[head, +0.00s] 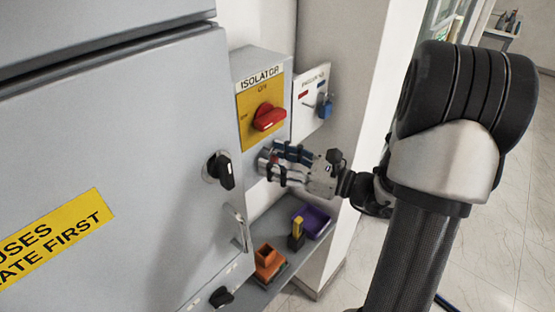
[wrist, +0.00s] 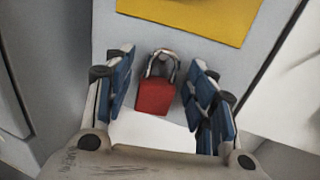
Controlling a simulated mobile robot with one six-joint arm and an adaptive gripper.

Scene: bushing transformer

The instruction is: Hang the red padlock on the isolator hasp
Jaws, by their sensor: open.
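The red padlock (wrist: 155,96) is between my open fingers in the wrist view, with a gap on each side. Its metal shackle (wrist: 163,54) points up towards the isolator's grey face, just below the yellow plate. The shackle is at a small metal part that looks like the hasp; I cannot tell whether it passes through. My gripper (head: 271,155) is open in front of the grey isolator box (head: 240,72), below its red handle (head: 268,118). In the head view the fingers hide nearly all of the padlock.
A white board (head: 312,88) with a blue padlock (head: 325,107) is right of the isolator. The cabinet door (head: 130,130) with a black knob (head: 222,170) is to the left. Below, a shelf (head: 290,260) carries an orange holder (head: 267,263) and a purple tray (head: 313,221).

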